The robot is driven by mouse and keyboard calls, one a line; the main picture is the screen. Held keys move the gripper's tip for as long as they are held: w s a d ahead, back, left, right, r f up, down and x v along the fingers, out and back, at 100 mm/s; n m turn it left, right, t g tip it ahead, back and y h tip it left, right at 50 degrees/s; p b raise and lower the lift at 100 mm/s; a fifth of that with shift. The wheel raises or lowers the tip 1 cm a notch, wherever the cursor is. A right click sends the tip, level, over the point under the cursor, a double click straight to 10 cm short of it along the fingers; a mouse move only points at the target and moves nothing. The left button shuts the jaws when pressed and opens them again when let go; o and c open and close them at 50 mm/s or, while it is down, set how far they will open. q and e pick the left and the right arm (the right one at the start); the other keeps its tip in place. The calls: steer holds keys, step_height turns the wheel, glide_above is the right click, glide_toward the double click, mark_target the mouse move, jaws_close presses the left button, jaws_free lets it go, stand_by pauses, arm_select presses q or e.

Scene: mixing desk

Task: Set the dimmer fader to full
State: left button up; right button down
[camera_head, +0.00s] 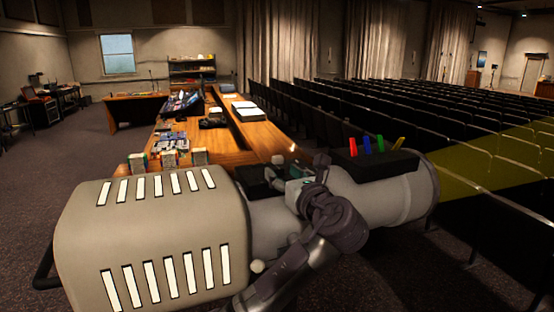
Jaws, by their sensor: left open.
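A large beige followspot (150,240) with white vent slots lies across the foreground, its barrel running to the right. A dark block (250,176) sits on top of its middle. Red, blue, green and yellow levers (366,144) stand on another dark block near its front end. My left gripper (274,174) is above the middle of the barrel, at the dark block, with its jaws open. I cannot make out the dimmer fader; the gripper and its wrist may cover it. I cannot tell whether the fingers touch anything. My right gripper is not in view.
A wooden desk (228,158) with equipment runs away behind the followspot. Rows of dark seats (400,115) fill the right side, with a yellow beam (500,158) over the nearer ones. Carpet (60,170) is clear at the left. A handle (44,268) sticks out at the followspot's rear.

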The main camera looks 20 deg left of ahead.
mark_target(280, 170)
arm_select(q)
steer(key=p+x, duration=0.1)
steer(key=x, duration=0.2)
steer(key=shift+r, duration=0.15)
steer(key=shift+w+a, duration=0.15)
steer(key=shift+w, duration=0.05)
steer(key=shift+c, duration=0.7)
jaws_close()
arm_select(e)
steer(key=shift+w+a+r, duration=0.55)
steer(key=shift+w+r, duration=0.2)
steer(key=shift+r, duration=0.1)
